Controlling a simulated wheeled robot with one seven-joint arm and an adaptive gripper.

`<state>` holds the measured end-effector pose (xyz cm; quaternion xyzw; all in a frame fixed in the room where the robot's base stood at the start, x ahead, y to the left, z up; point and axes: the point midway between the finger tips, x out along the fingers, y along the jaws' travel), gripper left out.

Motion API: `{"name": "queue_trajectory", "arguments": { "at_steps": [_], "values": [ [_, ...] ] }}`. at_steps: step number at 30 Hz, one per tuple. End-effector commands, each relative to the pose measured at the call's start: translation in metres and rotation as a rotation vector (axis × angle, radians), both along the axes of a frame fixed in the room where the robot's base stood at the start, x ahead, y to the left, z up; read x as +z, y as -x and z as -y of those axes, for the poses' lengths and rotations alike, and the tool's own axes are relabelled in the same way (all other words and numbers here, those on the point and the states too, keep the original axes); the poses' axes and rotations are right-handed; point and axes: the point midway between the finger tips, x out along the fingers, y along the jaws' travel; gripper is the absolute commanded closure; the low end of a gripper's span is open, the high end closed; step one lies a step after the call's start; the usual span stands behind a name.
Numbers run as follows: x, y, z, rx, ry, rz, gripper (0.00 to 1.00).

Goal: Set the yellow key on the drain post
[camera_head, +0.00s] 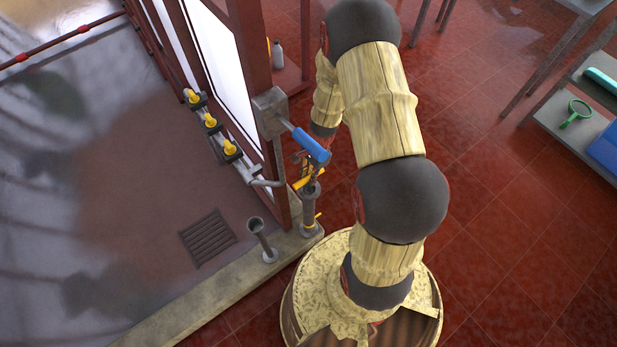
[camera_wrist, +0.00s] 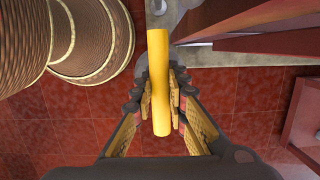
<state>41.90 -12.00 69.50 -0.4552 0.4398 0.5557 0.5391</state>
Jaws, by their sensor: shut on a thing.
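The yellow key shows in the wrist view as a long yellow bar (camera_wrist: 158,75) between my finger pads. My gripper (camera_wrist: 160,104) is shut on it. In the head view only a small part of the key (camera_head: 303,182) shows, beside my gripper, just above the top of a grey upright post (camera_head: 309,208) on the concrete curb. This looks like the drain post. I cannot tell whether key and post touch. In the wrist view the key hides most of what lies beneath it. My gripper is partly hidden by the blue lever in the head view.
A blue-handled lever (camera_head: 311,145) juts from a grey box on the red frame, close to my gripper. A shorter cup-topped post (camera_head: 263,241) stands left on the curb (camera_head: 215,303), near a floor grate (camera_head: 208,238). Yellow valves (camera_head: 211,121) line the pipe. Shelves (camera_head: 572,128) stand far right.

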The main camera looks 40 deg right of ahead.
Motion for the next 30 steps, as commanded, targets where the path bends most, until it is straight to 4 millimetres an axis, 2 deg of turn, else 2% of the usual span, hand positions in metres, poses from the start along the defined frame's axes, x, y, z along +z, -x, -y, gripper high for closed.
{"name": "queue_trajectory", "arguments": {
  "at_steps": [11, 12, 22, 28, 30],
  "values": [
    [-0.001, -0.0002, 0.0001, 0.0, 0.0, 0.0, 1.0],
    [-0.001, -0.0002, 0.0, 0.0, 0.0, 0.0, 0.83],
    [-0.0012, 0.0, 0.0, 0.0, 0.0, 0.0, 0.64],
    [-0.0012, 0.0001, 0.0, 0.0, 0.0, 0.0, 0.64],
    [-0.0015, 0.0004, -0.0002, 0.0, 0.0, -0.001, 0.61]
  ]
}}
